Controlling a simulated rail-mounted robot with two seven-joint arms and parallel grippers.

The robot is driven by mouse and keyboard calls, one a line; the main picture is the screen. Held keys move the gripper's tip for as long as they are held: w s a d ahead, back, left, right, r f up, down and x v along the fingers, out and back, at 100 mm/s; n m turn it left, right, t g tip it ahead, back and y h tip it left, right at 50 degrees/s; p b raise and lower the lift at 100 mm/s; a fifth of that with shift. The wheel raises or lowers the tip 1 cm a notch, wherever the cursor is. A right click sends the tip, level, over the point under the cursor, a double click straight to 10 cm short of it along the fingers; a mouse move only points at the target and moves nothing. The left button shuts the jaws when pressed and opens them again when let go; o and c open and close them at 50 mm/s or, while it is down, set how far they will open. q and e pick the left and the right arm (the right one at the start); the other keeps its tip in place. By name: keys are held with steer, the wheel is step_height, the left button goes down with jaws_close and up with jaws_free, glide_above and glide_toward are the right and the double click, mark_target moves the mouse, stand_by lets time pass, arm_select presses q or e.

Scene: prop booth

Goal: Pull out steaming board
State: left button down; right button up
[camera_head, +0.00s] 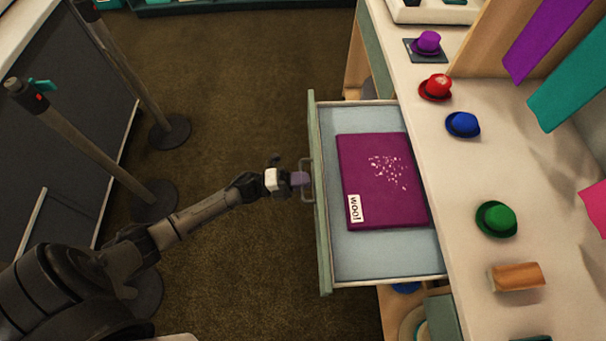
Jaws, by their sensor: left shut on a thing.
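A purple board (383,190) with pale speckles and a white label reading "woo!" lies flat inside a pulled-out drawer (352,262). I take it to be the steaming board. The drawer has a pale blue bottom and a green front, with a handle (307,168) on its left side. My left gripper (300,179) is shut on the drawer handle, its fingertips at the front's outer face. The board's right edge lies close to the counter's edge. My right gripper is not in view.
Above the drawer, a white counter (470,185) holds purple, red, blue and green hats and a wooden-topped brush (516,277). Posts with round black bases (170,132) stand on the left. Brown carpet between them and the drawer is clear apart from my arm.

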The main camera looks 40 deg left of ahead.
arm_select(q)
steer(key=shift+s+a, duration=0.4)
steer(key=shift+a, duration=0.05)
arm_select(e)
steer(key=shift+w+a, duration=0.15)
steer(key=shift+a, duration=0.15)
arm_select(q)
steer(key=c, duration=1.2)
jaws_free()
steer(key=shift+o, duration=0.2)
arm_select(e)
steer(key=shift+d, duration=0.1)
arm_select(q)
steer(key=p+v, duration=0.1)
steer(key=v, duration=1.2)
steer(key=shift+s+a, duration=0.25)
steer(key=shift+a, duration=0.1)
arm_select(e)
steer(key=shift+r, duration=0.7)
